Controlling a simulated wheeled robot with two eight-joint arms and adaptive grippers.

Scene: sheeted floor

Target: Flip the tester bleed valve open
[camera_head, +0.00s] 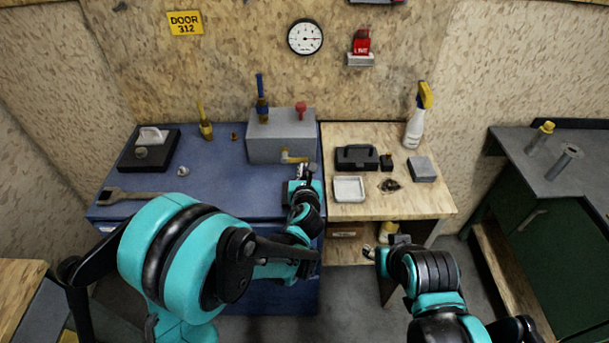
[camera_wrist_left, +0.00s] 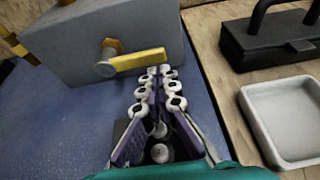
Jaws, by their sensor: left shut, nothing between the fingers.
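The tester is a grey box (camera_head: 282,137) on the blue bench, with a yellow lever (camera_head: 294,159) low on its front. In the left wrist view the yellow lever (camera_wrist_left: 138,60) lies roughly level, its free end to the right of its brass-coloured pivot (camera_wrist_left: 106,62). My left gripper (camera_head: 305,170) is shut and empty, just in front of the lever's free end. Its fingertips (camera_wrist_left: 160,74) show right by that end; I cannot tell whether they touch. My right gripper (camera_head: 373,251) is low beside the wooden table's front, too small to read.
A blue-handled fitting (camera_head: 261,98) and a red knob (camera_head: 301,108) stand atop the tester. A white tray (camera_head: 349,189) and a black case (camera_head: 357,157) lie to the right.

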